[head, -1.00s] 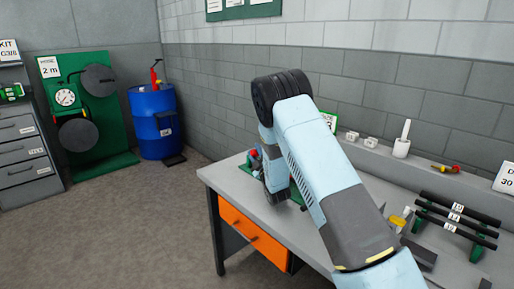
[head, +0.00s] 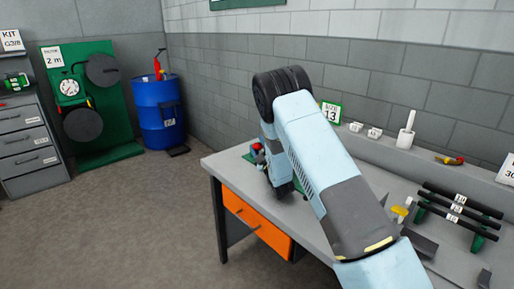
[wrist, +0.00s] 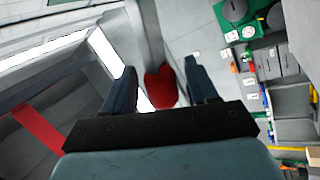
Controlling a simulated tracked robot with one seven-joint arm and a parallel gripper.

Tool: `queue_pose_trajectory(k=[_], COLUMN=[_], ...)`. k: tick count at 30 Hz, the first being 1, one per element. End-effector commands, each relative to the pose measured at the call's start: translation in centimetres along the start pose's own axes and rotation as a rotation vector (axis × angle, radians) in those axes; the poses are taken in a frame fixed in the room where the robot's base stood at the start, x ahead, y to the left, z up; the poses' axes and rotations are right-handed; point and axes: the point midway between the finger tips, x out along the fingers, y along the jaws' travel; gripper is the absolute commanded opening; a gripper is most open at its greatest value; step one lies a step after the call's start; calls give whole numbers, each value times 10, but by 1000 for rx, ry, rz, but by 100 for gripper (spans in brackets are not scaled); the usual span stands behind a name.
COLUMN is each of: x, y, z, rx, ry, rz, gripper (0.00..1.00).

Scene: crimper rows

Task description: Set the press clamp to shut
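The press clamp shows only in part in the head view, as a green piece (head: 249,156) and a red knob (head: 257,147) at the far left of the workbench. My arm hides the rest of it. In the wrist view a red knob (wrist: 160,88) on a grey lever lies between the fingers of my gripper (wrist: 164,78). The fingers are apart, with a gap visible on each side of the knob. I cannot tell whether the knob is level with the fingertips or beyond them. In the head view my gripper is mostly hidden by the arm.
The grey workbench (head: 228,168) has an orange drawer (head: 255,222). A size 13 sign (head: 331,112), a white pot (head: 405,138) and a rack of black bars (head: 460,208) are along it. A blue barrel (head: 158,112) stands by the wall. The floor at left is clear.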

Motion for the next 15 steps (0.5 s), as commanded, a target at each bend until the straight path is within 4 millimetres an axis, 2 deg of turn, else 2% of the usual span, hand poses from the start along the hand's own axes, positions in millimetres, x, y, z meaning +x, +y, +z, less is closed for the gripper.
queue_pose_trajectory(k=[8,15], x=[2,12], y=[2,24], z=[-2,-12], rx=[1,0], ry=[1,2], rz=[0,3], gripper=[58,58])
